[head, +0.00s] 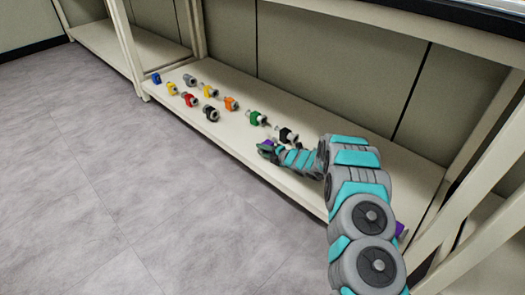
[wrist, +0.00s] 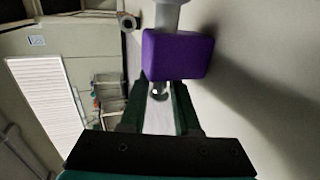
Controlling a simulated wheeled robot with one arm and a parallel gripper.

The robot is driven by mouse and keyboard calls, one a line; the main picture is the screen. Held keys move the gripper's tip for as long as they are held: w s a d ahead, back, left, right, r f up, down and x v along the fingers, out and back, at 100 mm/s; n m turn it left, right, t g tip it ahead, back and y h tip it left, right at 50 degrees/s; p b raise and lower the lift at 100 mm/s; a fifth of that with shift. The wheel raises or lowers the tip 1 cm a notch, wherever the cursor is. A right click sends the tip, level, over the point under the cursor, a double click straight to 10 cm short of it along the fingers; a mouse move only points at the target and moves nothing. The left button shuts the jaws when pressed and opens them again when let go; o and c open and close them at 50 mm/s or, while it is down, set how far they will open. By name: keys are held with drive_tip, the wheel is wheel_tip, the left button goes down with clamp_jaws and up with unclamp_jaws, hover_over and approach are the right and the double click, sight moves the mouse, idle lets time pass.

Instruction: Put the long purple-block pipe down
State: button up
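The purple-block pipe (wrist: 178,56) is at my gripper (wrist: 160,98), with the block just past the fingertips and a grey pipe end between the fingers. My gripper is shut on this pipe. In the head view my gripper (head: 268,149) is low over the front part of the shelf board (head: 225,140), and only a bit of purple (head: 267,142) shows there. I cannot tell whether the pipe touches the board. A second purple piece (head: 401,230) shows at the right, partly hidden behind my arm.
A black-block pipe (head: 287,135) and a green-block pipe (head: 257,118) stand close behind my gripper. Several other coloured-block pipes, including an orange one (head: 231,104) and a black one (head: 211,114), stand farther left. Bare board lies left of my gripper, and a shelf post (head: 129,45) stands at the far left.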

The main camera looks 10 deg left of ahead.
drive_tip(key=shift+o, duration=1.1)
drive_tip(key=shift+r, duration=0.1)
drive_tip(key=p+v, duration=0.1)
drive_tip(key=v, duration=1.1)
drive_tip(key=shift+r, duration=0.1)
